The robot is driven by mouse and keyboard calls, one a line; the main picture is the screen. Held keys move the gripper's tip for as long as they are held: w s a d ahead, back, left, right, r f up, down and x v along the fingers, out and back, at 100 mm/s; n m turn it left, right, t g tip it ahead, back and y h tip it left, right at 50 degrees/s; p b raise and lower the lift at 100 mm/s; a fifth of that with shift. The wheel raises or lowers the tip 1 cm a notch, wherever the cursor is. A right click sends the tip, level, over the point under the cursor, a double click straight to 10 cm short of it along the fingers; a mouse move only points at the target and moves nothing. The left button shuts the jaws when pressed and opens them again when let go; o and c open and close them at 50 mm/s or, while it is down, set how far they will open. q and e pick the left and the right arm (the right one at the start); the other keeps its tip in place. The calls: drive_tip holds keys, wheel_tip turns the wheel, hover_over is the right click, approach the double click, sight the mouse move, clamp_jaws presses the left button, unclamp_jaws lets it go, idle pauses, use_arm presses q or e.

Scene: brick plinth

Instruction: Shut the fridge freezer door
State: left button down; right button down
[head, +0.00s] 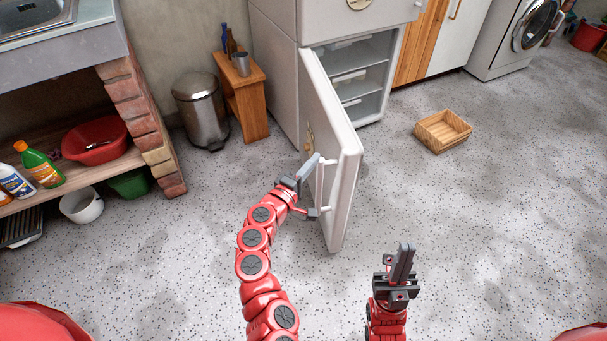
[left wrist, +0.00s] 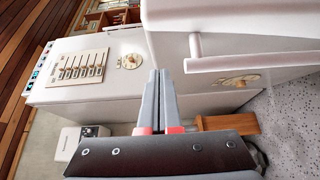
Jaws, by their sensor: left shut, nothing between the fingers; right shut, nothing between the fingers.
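The white fridge freezer (head: 275,70) stands at the back, left of the middle. Its lower freezer door (head: 345,140) is wide open and swung out toward me, showing the shelves (head: 355,75) inside. The door's outer face turns left and carries a pale handle (head: 322,185). My left gripper (head: 310,166) is shut and empty beside the handle at the outer face; I cannot tell whether it touches. In the left wrist view its fingers (left wrist: 158,97) are together, with the handle (left wrist: 250,61) to their right. My right gripper (head: 404,260) is shut and empty, low over the floor.
A metal bin (head: 200,108) and a wooden stand (head: 243,100) are left of the fridge. A brick-sided sink unit (head: 130,95) fills the left. The floor between door and basket is clear.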

sight(338, 146)
use_arm(q)
drive_tip(key=w+d, duration=0.1)
drive_tip(key=d, duration=0.1)
drive_tip(key=w+d, duration=0.1)
drive_tip(key=d, duration=0.1)
drive_tip(key=shift+w, duration=0.35)
drive_tip(key=shift+w+d+b, duration=0.15)
drive_tip(key=shift+d+b, duration=0.15)
drive_tip(key=shift+d, duration=0.15)
